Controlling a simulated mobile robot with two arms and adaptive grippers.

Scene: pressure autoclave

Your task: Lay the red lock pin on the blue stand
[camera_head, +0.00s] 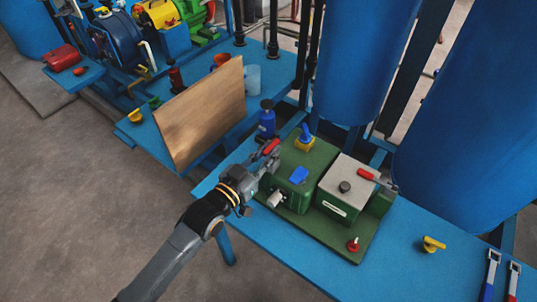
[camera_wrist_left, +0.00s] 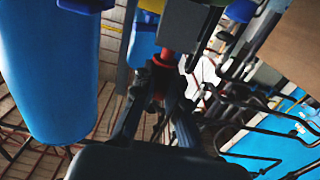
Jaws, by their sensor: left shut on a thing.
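My left gripper (camera_head: 269,160) is at the left side of a green machine and is shut on a red piece (camera_head: 271,146) that looks like the red lock pin. In the left wrist view the red piece (camera_wrist_left: 166,58) shows between the fingers (camera_wrist_left: 163,82), close below a grey-green block. I cannot tell whether it touches the machine. The blue stand (camera_head: 405,262), a flat blue bench top, carries the green machine (camera_head: 318,155). A second red handle (camera_head: 367,174) lies on the machine's grey top. My right gripper is not in view.
A blue bottle (camera_head: 266,120) stands behind the gripper, and an upright wooden board (camera_head: 205,112) is to the left. A yellow valve (camera_head: 432,244) and blue- and red-handled tools (camera_head: 491,270) are at the right. The bench between machine and yellow valve is bare.

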